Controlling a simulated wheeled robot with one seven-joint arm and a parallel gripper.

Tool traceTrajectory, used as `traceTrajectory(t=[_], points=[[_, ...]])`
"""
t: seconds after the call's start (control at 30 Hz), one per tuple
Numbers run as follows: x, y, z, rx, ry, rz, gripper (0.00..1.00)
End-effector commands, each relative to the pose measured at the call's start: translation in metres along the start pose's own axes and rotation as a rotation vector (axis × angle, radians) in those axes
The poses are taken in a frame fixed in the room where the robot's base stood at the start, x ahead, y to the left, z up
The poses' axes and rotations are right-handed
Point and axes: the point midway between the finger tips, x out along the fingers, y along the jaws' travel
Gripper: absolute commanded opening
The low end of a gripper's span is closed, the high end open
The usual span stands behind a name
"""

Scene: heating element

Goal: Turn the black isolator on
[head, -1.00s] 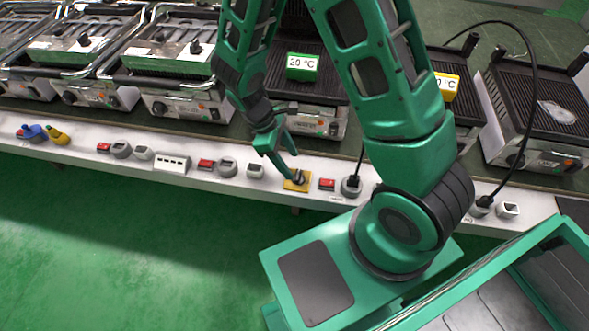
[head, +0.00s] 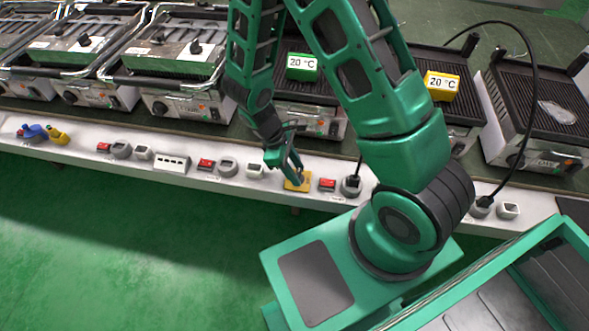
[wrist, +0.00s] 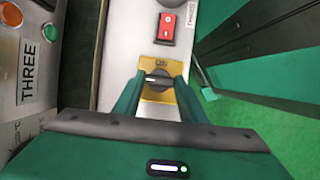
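The black isolator is a dark rotary knob (wrist: 158,78) on a yellow plate (wrist: 162,60). In the wrist view its handle lies roughly across the picture, with a pale mark at its left end. In the head view the yellow plate (head: 297,185) sits on the white ledge, and my gripper hides most of the knob. My gripper (wrist: 160,82) is open, its green fingers apart on the left and right of the knob. It also shows over the plate in the head view (head: 298,179). I cannot tell whether the fingertips touch the knob.
A red switch (wrist: 167,27) is beside the plate on the ledge, also in the head view (head: 327,185). A socket with a black plug (head: 351,186) is further right. Grills stand behind, with a green "20 °C" block (head: 301,67) and a yellow one (head: 441,86).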

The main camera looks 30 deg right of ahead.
Motion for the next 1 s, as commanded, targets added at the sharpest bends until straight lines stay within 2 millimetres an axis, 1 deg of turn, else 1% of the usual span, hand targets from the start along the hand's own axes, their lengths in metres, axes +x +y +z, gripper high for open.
traceTrajectory(t=[0.27, 0.47, 0.67, 1.0], points=[[-0.0004, 0.0017, 0.0001, 0.027, 0.0, -0.008, 0.15], [-0.0005, 0.003, 0.0, 0.113, 0.001, -0.043, 0.15], [-0.0005, 0.0048, 0.0002, 0.264, 0.002, -0.105, 0.15], [-0.0001, 0.0076, 0.0015, 0.564, 0.002, -0.228, 0.15]])
